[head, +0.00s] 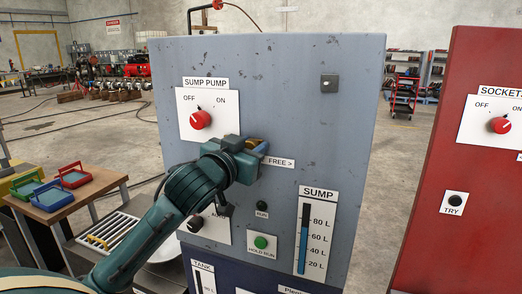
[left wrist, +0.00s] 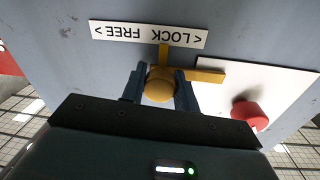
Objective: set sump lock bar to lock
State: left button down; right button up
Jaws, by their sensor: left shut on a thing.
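The sump lock bar is a yellow piece with a round knob, a long arm and a short tab. In the left wrist view, which is upside down, its long arm (left wrist: 208,75) reaches right, onto the edge of the white switch plate. Its short tab points at the middle of the LOCK/FREE label (left wrist: 148,34). My left gripper (left wrist: 160,88) is shut on the knob, a finger on each side. In the head view my left gripper (head: 250,160) hides most of the bar and the LOCK end of the label; "FREE >" (head: 280,162) shows. My right gripper is not in view.
The red SUMP PUMP knob (head: 200,119) is above and left of my gripper; its pointer is near OFF. A green HOLD RUN button (head: 260,242) and sump gauge (head: 303,238) are below. A red cabinet (head: 440,130) stands right, a table with trays (head: 73,175) left.

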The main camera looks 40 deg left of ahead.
pick_arm(q)
jog(key=shift+a, duration=0.1)
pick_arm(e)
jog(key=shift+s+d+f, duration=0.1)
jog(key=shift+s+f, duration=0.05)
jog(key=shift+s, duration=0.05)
pick_arm(q)
jog(key=c, duration=1.1)
grip_release()
jog(key=shift+a, duration=0.15)
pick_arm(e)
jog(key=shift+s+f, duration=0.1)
